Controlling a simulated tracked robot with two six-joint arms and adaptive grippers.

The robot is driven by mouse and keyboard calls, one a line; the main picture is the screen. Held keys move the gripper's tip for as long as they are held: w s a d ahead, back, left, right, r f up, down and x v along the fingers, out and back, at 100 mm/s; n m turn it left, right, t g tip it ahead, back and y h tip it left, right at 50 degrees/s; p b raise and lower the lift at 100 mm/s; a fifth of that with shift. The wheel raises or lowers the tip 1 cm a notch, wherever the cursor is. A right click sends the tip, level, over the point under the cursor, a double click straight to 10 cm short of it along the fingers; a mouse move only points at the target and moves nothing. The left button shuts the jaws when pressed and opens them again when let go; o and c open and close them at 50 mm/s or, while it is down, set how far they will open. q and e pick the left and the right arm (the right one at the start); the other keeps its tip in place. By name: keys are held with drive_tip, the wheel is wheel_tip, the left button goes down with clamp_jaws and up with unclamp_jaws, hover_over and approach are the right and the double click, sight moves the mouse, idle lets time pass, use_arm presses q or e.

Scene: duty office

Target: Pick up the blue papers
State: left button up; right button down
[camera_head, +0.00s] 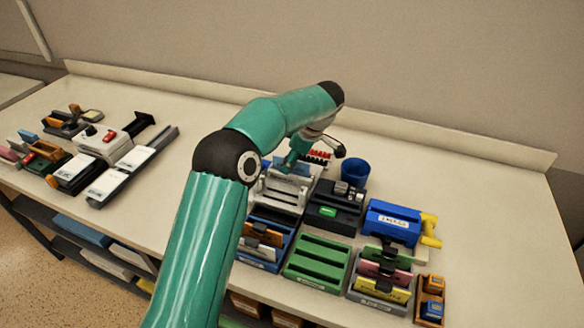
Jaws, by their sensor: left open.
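My left arm reaches in from the bottom, and its gripper (297,158) is over the middle of the desk. It is small and partly hidden by the arm's wrist, and it is open. Below it is a white and grey holder (272,196) with a pale blue, paper-like piece (286,168) at its back. I cannot tell whether the gripper touches that piece. A blue sheet-like stack (82,229) lies on the shelf under the desk at the left. I cannot tell which of these are the blue papers. My right gripper is not in view.
Around the holder stand a black device (335,205), a blue cup (355,172), a blue labelled box (393,222), a green slotted tray (318,262) and a rack of coloured cards (383,275). More office items, including a white device (103,143), crowd the left. The desk's right end is clear.

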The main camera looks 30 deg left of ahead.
use_arm(q)
drive_tip(key=shift+f, duration=0.1)
drive_tip(key=shift+c, duration=0.3)
clamp_jaws()
